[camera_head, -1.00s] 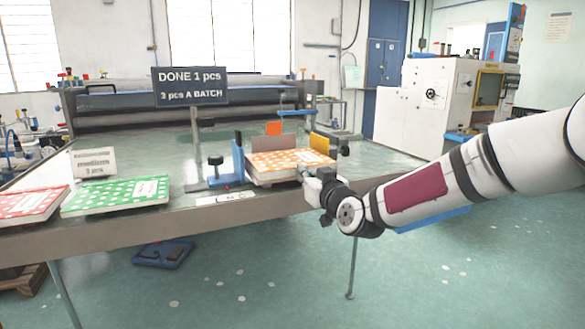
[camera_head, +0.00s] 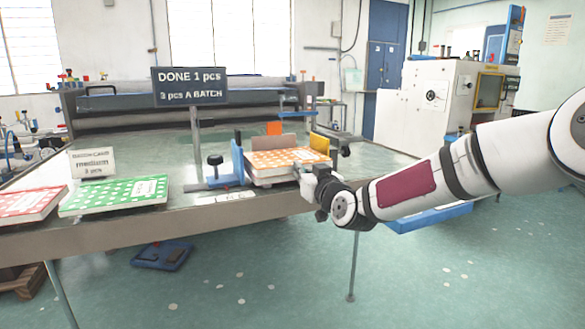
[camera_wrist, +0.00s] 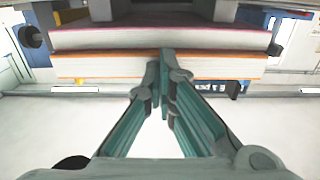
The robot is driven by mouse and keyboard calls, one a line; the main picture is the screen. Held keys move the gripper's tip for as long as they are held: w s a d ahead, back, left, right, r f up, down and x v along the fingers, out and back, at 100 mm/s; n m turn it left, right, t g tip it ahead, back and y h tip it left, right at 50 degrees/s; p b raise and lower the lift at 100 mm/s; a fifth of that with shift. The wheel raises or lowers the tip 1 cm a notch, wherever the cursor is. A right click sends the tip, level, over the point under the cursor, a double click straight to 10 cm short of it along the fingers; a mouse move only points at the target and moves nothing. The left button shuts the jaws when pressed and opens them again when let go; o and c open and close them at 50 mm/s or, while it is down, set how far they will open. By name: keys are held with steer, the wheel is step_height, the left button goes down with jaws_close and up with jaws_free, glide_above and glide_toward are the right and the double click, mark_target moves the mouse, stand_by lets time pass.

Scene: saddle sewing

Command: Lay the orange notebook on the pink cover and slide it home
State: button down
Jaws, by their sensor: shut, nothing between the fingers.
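The orange notebook (camera_head: 283,158), with white dots and a pale label, lies flat on top of a stack at the table's front edge. In the wrist view the orange notebook (camera_wrist: 110,67) lies against the pink-edged notebook (camera_wrist: 110,39), with no clear gap. Their page edges run nearly parallel; I cannot tell whether they line up exactly. In the head view the pink cover is mostly hidden below the orange one. My gripper (camera_head: 312,176) is at the stack's near right side. Its fingers (camera_wrist: 163,62) are shut and empty, with the tips at the orange notebook's edge.
A blue bracket (camera_head: 238,163) stands left of the stack, a grey plate (camera_head: 273,142) behind it and a yellow block (camera_head: 320,145) at the right rear. A green dotted notebook (camera_head: 115,196) and a red one (camera_head: 30,204) lie left. A sign (camera_head: 190,87) stands behind.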

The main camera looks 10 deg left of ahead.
steer(key=shift+w+a, duration=0.2)
steer(key=shift+w, duration=0.1)
steer(key=v, duration=0.6)
stand_by(0.4)
